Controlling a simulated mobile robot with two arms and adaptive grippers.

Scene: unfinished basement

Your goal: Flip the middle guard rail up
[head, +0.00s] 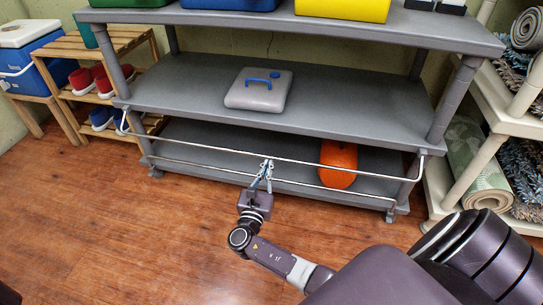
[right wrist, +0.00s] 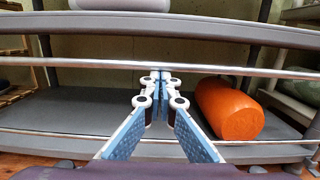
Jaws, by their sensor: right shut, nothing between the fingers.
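The grey shelf unit (head: 350,105) has a thin metal guard rail (head: 215,147) running across its front, below the edge of the middle shelf (head: 180,90). This rail also crosses the right wrist view (right wrist: 240,71). A second, lower bar (head: 200,170) runs along the front of the bottom shelf. My right gripper (head: 267,163) points at the unit from the front, shut and empty. Its fingertips (right wrist: 160,73) are at the upper rail, near its middle; I cannot tell whether they touch it. My left gripper is not in view.
A grey case with a blue handle (head: 258,90) lies on the middle shelf. An orange rounded object (head: 338,164) sits on the bottom shelf, right of my gripper. A wooden rack with shoes (head: 75,65) stands left, a cream shelf (head: 495,110) right. The wooden floor in front is clear.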

